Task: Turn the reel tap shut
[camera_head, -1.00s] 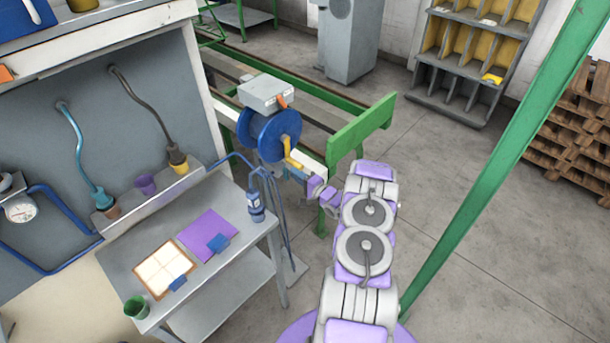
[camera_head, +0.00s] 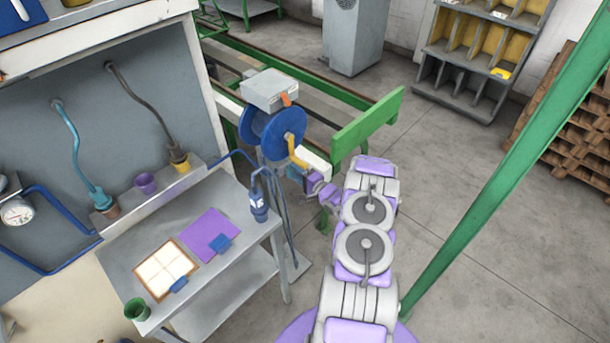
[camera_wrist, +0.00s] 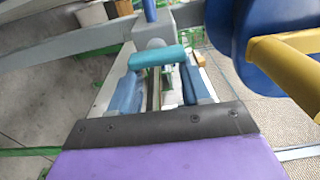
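The reel tap shows in the wrist view as a teal bar handle (camera_wrist: 157,57) on a grey fitting (camera_wrist: 155,33). It lies crosswise just beyond my gripper (camera_wrist: 160,88). The two blue fingers are apart, one on each side of the picture's middle, with a gap between them. The handle spans most of that gap near the fingertips; I cannot tell whether they touch it. In the head view my gripper (camera_head: 300,177) is below the blue hose reel (camera_head: 273,132), and the tap is mostly hidden there.
The reel's yellow crank (camera_head: 296,151) hangs close to my gripper; it also fills the right of the wrist view (camera_wrist: 285,50). A green-ended rail frame (camera_head: 368,122) stands behind.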

